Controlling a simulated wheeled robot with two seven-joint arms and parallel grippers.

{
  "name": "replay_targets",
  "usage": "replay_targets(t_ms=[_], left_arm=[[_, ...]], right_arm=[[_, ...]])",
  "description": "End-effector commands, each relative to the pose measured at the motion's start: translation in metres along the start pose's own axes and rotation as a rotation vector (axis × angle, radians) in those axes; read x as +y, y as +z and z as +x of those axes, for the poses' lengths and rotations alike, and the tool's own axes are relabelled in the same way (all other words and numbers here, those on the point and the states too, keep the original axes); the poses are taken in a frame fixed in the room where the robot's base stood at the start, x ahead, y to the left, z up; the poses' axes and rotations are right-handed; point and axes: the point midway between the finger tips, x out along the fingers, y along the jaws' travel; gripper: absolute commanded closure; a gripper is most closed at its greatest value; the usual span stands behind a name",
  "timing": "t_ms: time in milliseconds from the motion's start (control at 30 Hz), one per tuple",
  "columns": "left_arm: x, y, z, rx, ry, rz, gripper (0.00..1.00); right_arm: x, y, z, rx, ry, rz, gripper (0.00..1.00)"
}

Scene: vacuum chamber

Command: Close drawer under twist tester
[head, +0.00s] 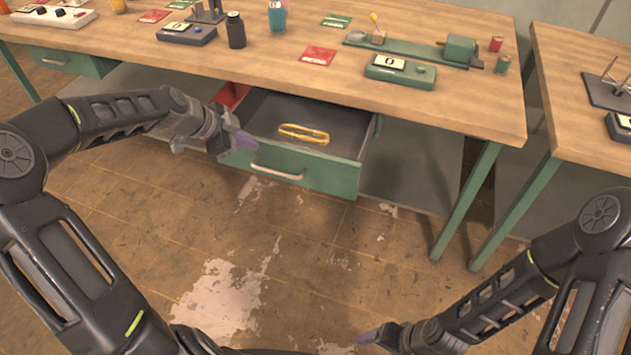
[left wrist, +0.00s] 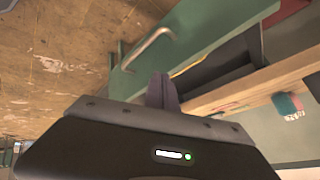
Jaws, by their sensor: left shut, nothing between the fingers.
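A green drawer (head: 305,173) with a pale bar handle (head: 277,173) is pulled out under the wooden workbench. A yellow loop-shaped item (head: 304,133) lies inside it. The likely twist tester, a long green device (head: 415,50), stands on the bench above and right of the drawer. My left gripper (head: 243,139) is shut and empty at the drawer's left front corner; contact is unclear. In the left wrist view, its fingers (left wrist: 161,90) show in front of the drawer front (left wrist: 200,40), near the handle (left wrist: 148,48). My right gripper (head: 370,335) is low, away from the bench; its opening is unclear.
The workbench (head: 290,75) edge overhangs the drawer. On it are a green display box (head: 400,72), a black bottle (head: 236,30) and a teal cup (head: 277,17). A closed drawer (head: 58,60) is at left. The worn floor (head: 330,240) in front is clear.

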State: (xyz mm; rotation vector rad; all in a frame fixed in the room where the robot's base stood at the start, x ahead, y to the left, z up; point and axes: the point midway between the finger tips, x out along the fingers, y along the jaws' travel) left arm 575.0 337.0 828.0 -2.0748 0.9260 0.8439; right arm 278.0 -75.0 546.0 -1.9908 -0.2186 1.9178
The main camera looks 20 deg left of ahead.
Motion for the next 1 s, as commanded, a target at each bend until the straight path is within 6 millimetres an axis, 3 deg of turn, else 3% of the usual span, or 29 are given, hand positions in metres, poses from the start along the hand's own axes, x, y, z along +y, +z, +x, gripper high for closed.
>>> replay_targets(t_ms=[100,267,733,1000], left_arm=[[0.012,0.000,-0.003,0.015,0.069,0.215,1.00],[0.022,-0.002,-0.003,0.030,0.103,0.357,1.00],[0.023,-0.002,0.003,0.032,0.103,0.369,1.00],[0.027,-0.003,0.038,0.034,0.105,0.370,1.00]], right_arm=[[0.000,-0.001,0.000,0.001,-0.001,-0.001,0.24],[-0.001,-0.001,0.000,0.002,-0.001,-0.002,0.24],[0.000,-0.001,0.000,0.001,-0.001,-0.001,0.24],[-0.001,-0.001,0.000,0.001,-0.001,-0.001,0.24]])
